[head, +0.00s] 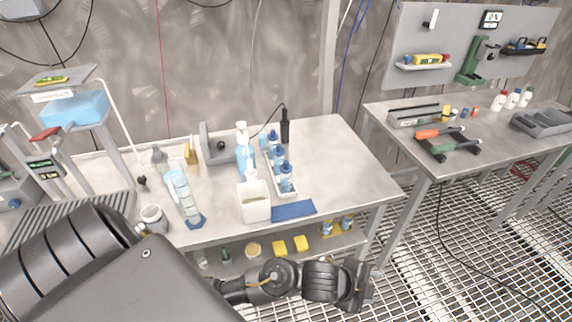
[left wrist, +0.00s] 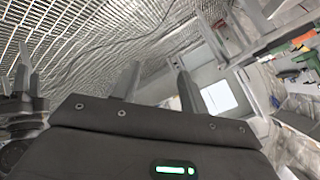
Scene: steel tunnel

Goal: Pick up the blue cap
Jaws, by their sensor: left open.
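Several bottles with blue caps stand on the left workbench in the head view. The nearest blue cap (head: 286,167) tops a bottle in a pale rack, with another blue cap (head: 278,150) behind it. I cannot tell which one the task means. My left gripper (head: 362,285) is low, in front of the bench's front edge, below and apart from the bottles. In the left wrist view its two fingers (left wrist: 158,68) are spread with nothing between them. Dark jointed parts at that view's left edge may be my right gripper, but its jaws are unclear.
A white box (head: 255,206), a blue mat (head: 293,210) and a spray bottle (head: 243,145) crowd the bottles. A lower shelf (head: 215,252) holds yellow items. A second bench (head: 470,140) with tools stands right, across a narrow gap. The floor is open grating (head: 450,260).

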